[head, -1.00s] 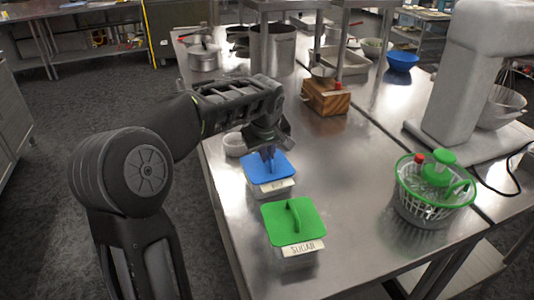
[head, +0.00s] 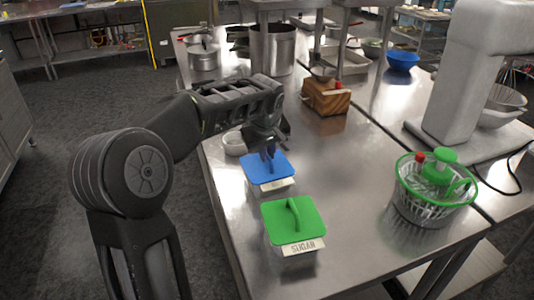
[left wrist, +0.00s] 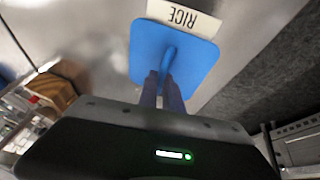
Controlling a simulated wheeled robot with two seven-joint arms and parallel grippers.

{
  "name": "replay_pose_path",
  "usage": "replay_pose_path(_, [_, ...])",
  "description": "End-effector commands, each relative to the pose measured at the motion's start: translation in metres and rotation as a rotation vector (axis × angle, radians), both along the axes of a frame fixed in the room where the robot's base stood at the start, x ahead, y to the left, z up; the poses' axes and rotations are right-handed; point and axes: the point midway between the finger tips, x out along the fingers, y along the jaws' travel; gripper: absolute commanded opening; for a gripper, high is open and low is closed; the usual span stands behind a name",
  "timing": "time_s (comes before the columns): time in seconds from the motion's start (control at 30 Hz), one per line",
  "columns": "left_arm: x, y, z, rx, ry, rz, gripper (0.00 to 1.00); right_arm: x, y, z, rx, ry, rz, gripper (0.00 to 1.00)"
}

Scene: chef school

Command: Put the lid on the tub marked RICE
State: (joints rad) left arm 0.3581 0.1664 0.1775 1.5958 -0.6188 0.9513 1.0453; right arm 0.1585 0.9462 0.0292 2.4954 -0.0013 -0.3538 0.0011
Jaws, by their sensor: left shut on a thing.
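The blue square lid (head: 258,174) sits over the tub marked RICE (head: 278,184) on the steel table, and its top looks roughly level. The lid also fills the middle of the left wrist view (left wrist: 195,62), with the RICE label (left wrist: 184,17) just beyond its edge. My left gripper (head: 268,152) is above the lid, its fingers (left wrist: 163,90) shut on the lid's handle. The lid hides most of the tub, so I cannot tell whether it is fully seated on the rim. My right gripper is not in view.
A tub marked SUGAR with a green lid (head: 307,212) stands just in front. A small white bowl (head: 234,144) is behind the RICE tub. A green salad spinner (head: 432,190) stands at the right. The table between is clear.

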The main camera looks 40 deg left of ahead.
Motion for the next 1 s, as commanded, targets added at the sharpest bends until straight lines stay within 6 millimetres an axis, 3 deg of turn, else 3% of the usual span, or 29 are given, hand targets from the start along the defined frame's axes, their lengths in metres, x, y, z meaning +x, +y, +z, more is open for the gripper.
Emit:
replay_pose_path(0.2, [0.0, 0.0, 0.001, 0.0, -0.001, 0.0, 0.0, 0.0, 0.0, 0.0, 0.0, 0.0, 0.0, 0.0])
replay_pose_path(0.23, [0.0, 0.0, 0.001, 0.0, -0.001, 0.0, 0.12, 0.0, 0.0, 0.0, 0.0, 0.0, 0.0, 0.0])
replay_pose_path(0.5, [0.0, 0.0, 0.0, 0.0, -0.001, 0.0, 0.34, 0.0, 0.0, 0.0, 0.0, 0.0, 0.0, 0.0])
replay_pose_path(0.83, [0.0, -0.001, 0.002, 0.0, -0.001, 0.0, 0.35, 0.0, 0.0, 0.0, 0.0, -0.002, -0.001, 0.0])
replay_pose_path(1.0, [-0.006, -0.004, 0.017, 0.001, -0.004, -0.001, 0.35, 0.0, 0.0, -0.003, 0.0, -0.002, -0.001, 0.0])
